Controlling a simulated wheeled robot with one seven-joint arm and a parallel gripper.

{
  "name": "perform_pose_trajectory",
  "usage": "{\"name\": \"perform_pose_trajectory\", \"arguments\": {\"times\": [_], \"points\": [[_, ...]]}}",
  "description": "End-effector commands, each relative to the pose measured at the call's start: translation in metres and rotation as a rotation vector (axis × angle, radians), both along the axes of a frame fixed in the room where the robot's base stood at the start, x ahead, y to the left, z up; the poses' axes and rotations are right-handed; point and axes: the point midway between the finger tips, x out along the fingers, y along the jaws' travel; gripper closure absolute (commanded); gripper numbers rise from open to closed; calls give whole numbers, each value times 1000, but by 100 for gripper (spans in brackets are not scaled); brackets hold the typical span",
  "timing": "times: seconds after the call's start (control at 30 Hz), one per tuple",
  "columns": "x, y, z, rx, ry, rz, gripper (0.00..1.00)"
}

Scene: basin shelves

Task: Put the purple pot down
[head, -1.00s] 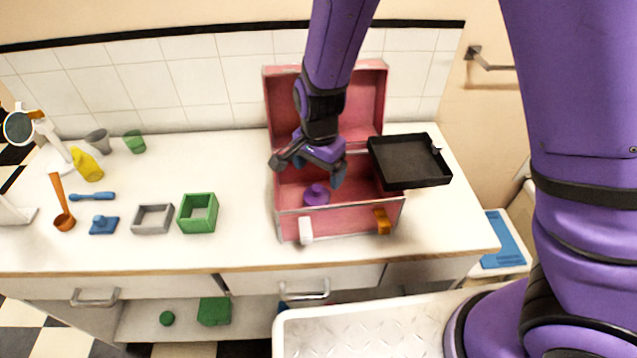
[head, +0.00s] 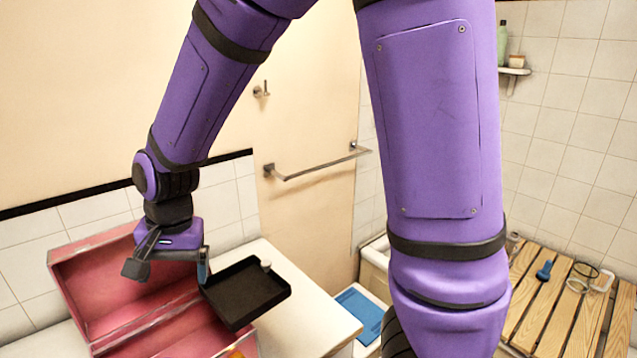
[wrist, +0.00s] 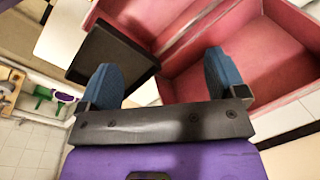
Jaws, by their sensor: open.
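My gripper (head: 168,270) is open and empty above the open pink box. It also shows in the wrist view (wrist: 163,72), with its two blue fingertips wide apart and nothing between them. The pink box (head: 85,282) stands on the white counter with its lid up. Its inside shows at the top right of the wrist view (wrist: 270,72), and the part seen there is bare.
A black tray (head: 245,292) with a small pale knob sits at the box's right side. A towel rail (head: 315,165) is on the wall. A wooden slatted bench (head: 560,295) with small items is at the right. The counter (head: 310,315) right of the tray is clear.

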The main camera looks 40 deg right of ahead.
Motion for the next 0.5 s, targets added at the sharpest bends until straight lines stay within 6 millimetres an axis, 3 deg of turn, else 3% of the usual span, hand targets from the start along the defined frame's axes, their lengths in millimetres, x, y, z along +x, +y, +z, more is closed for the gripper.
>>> {"name": "perform_pose_trajectory", "arguments": {"times": [0.03,0.2,0.5], "points": [[-3,-14,18,17,-27,22,10],[-23,-54,63,33,-107,125,10],[-77,-118,125,-22,-266,295,10]]}}
